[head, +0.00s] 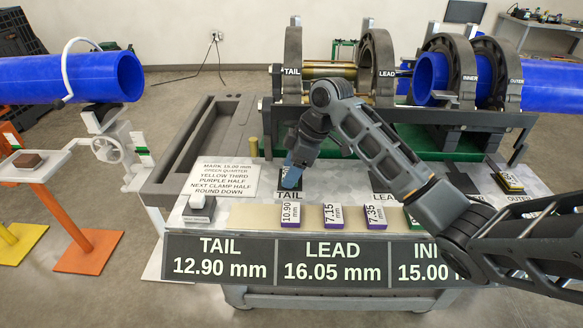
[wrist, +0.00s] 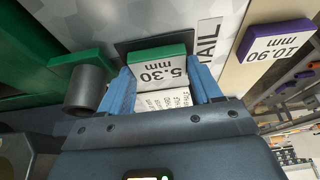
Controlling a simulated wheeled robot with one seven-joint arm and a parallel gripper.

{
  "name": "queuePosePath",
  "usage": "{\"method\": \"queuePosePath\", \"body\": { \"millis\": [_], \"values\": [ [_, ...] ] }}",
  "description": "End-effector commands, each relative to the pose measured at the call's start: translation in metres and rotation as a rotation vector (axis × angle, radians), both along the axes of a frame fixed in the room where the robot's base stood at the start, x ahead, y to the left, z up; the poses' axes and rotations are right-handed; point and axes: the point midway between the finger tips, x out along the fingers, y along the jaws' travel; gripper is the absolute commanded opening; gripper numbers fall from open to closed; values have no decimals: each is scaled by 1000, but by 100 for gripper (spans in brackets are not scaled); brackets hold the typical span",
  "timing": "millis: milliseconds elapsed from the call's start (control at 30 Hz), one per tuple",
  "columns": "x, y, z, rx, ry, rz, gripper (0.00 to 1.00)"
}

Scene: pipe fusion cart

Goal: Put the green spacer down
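My gripper (head: 291,178) points down at the TAIL place on the cart top, its blue fingers at the dark TAIL pad. In the wrist view my gripper (wrist: 163,88) has its fingers against both sides of the green spacer (wrist: 160,70), which has a white label reading 5.30 mm. The spacer is over the dark pad (wrist: 127,46), beside the TAIL label (wrist: 208,42). I cannot tell whether its underside touches the pad. In the head view the fingers mostly hide the spacer.
A purple spacer marked 10.90 (head: 290,214) lies in front of TAIL, with several other spacers to its right. A sign board (head: 220,258) runs along the front edge. A grey cylinder (wrist: 88,90) stands near the fingers. Ring clamps (head: 292,65) and blue pipe (head: 545,88) rise behind.

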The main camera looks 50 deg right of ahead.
Motion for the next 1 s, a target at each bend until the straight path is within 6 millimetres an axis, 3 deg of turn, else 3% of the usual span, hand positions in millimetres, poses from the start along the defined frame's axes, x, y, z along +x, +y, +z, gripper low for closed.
{"method": "queuePosePath", "body": {
  "millis": [100, 467, 1000],
  "values": [
    [0, 0, 0, 1, 1, 0, 73],
    [-2, -2, 9, 0, -2, 1, 73],
    [-31, -24, 98, -1, -2, 1, 73]
  ]
}}
